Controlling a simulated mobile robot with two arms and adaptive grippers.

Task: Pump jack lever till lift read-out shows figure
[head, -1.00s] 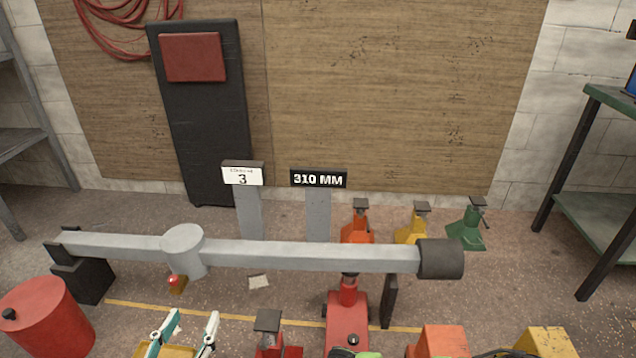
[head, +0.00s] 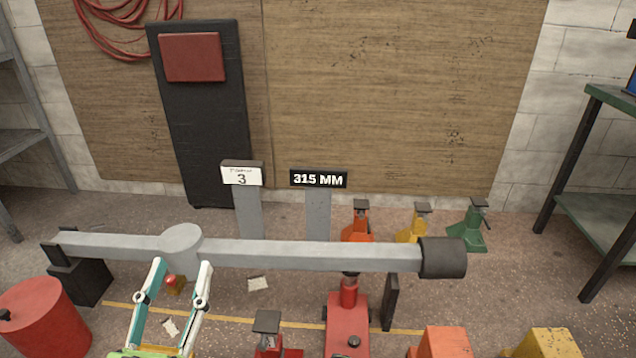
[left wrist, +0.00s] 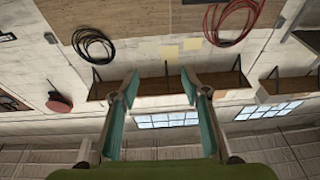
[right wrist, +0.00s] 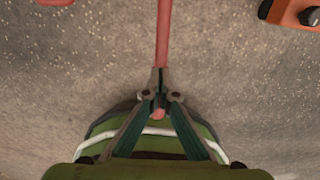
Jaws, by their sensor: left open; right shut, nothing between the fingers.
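The lift read-out (head: 318,179) shows 315 MM on a grey post. The red jack (head: 347,318) stands under the grey beam (head: 310,255), its top at the beam's underside. The jack lever (right wrist: 164,35) shows in the right wrist view as a red bar running down to my right gripper (right wrist: 161,97). Its fingers are shut at the lever's lower end, with no clear grip on it; a reddish tip shows between them. My left gripper (head: 182,264) is open and empty, raised in front of the beam's left part. It also shows open in the left wrist view (left wrist: 160,74).
A placard (head: 242,175) reads 3. Orange, yellow and green jack stands (head: 467,230) stand behind the beam. A red drum (head: 45,318) is at the left. A green-topped bench (head: 608,100) stands at the right.

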